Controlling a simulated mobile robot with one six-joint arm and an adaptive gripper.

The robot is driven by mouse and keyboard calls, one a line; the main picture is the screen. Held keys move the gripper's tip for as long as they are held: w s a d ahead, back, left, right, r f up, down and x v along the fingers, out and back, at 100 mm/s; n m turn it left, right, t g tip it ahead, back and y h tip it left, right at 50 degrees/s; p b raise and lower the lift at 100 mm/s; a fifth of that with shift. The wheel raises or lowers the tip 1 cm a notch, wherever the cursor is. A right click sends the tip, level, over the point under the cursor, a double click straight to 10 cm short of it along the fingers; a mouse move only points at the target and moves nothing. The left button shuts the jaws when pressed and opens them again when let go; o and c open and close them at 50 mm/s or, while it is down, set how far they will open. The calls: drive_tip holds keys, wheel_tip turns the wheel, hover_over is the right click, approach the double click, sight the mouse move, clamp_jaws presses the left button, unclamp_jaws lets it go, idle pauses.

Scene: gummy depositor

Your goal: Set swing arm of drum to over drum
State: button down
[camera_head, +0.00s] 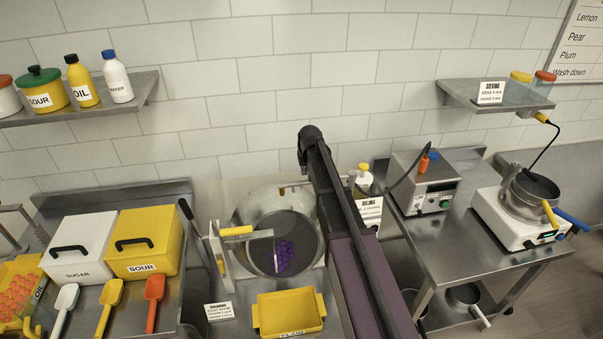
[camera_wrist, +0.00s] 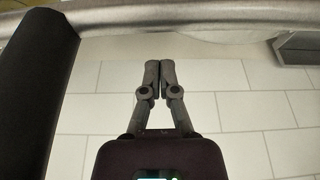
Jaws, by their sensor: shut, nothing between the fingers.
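The drum (camera_head: 243,208) is a round metal bowl in the middle of the head view, its dark opening facing the camera. Purple gummies (camera_head: 284,256) lie inside it. The swing arm is a thin metal bar with a yellow handle (camera_head: 236,231) at the drum's left. Its bar reaches right across the left part of the opening, then bends down. My gripper (camera_wrist: 159,70) shows in the wrist view, fingers together and empty, against white wall tiles. I cannot make it out in the head view, where my arm stands at the drum's right side.
A yellow tray (camera_head: 289,312) sits in front of the drum. White and yellow bins (camera_head: 148,241) with scoops stand left. A labelled bottle (camera_head: 363,181) is behind my arm. A control box (camera_head: 424,184) and a pot on a white base (camera_head: 508,222) stand right. Shelves hang above both sides.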

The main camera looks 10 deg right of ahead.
drive_tip(key=s, duration=0.2)
drive_tip(key=s+p, duration=0.1)
drive_tip(key=shift+s+d+r, duration=0.1)
drive_tip(key=shift+s+r, duration=0.2)
drive_tip(key=shift+s, duration=0.1)
